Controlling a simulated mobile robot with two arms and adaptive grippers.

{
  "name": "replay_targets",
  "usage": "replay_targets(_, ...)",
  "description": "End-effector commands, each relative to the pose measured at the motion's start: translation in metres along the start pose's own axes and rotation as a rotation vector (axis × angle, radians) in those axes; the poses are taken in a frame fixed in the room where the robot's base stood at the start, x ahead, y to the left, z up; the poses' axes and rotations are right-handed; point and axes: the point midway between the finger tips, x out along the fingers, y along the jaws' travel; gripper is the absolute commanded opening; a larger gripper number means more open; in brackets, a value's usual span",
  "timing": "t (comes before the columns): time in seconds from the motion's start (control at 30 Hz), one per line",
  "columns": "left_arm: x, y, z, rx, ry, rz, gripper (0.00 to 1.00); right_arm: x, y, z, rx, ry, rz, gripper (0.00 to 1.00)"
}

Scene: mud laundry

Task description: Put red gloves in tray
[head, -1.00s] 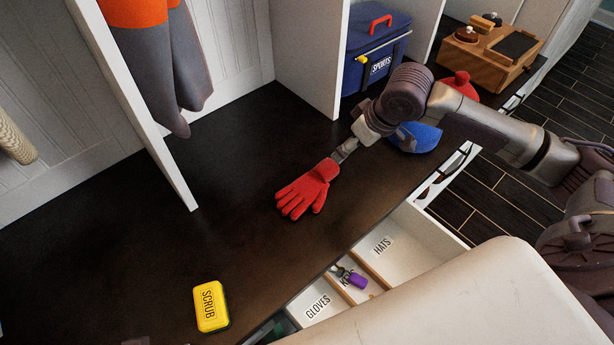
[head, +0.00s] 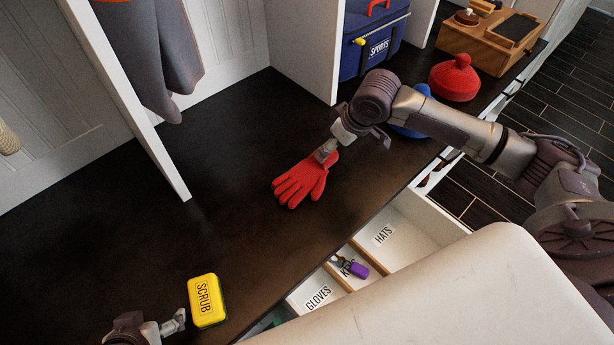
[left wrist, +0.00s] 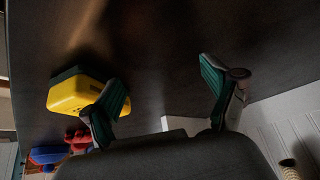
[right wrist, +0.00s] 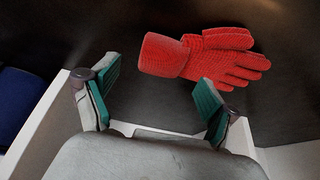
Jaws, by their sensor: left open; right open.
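The red gloves (head: 300,182) lie flat on the dark bench top, fingers toward the lower left in the head view. I cannot tell if one or two overlap. My right gripper (head: 328,152) is at the cuff end; in the right wrist view, the open jaws (right wrist: 157,76) point at the gloves (right wrist: 205,57), with the cuff ahead of the gap. The white tray (head: 410,210) sits below the bench edge, with sections marked GLOVES, KEYS and HATS. My left gripper (head: 172,325) is open and empty beside the yellow scrub block (head: 207,301); its jaws also show in the left wrist view (left wrist: 162,78).
A purple-tagged key (head: 355,268) lies in the KEYS section. A blue item (head: 412,122), partly behind my right arm, and a red hat (head: 454,78) are farther along the bench. A blue SPORTS box (head: 375,45) stands behind a white divider. The bench middle is clear.

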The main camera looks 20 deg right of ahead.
Motion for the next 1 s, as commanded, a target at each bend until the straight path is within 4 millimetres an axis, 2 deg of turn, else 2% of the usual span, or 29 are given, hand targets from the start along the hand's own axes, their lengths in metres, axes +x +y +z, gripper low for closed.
replay_targets(0.17,0.007,0.005,-0.037,0.005,0.191,0.011,0.87,0.019,-0.002,-0.002,0.000,0.000,-0.002,0.85)
replay_targets(0.4,0.003,0.011,-0.079,0.008,0.402,0.022,0.87,0.037,-0.002,-0.002,-0.001,0.000,-0.001,0.85)
replay_targets(0.53,0.000,0.012,-0.088,0.009,0.445,0.025,0.87,0.041,-0.002,-0.002,-0.001,0.000,0.000,0.85)
replay_targets(0.77,-0.001,0.012,-0.089,0.009,0.451,0.025,0.87,0.041,-0.002,-0.002,-0.001,0.000,0.000,0.85)
replay_targets(1.0,-0.001,0.012,-0.089,0.009,0.449,0.025,0.87,0.041,-0.002,-0.002,-0.001,0.000,-0.001,0.45)
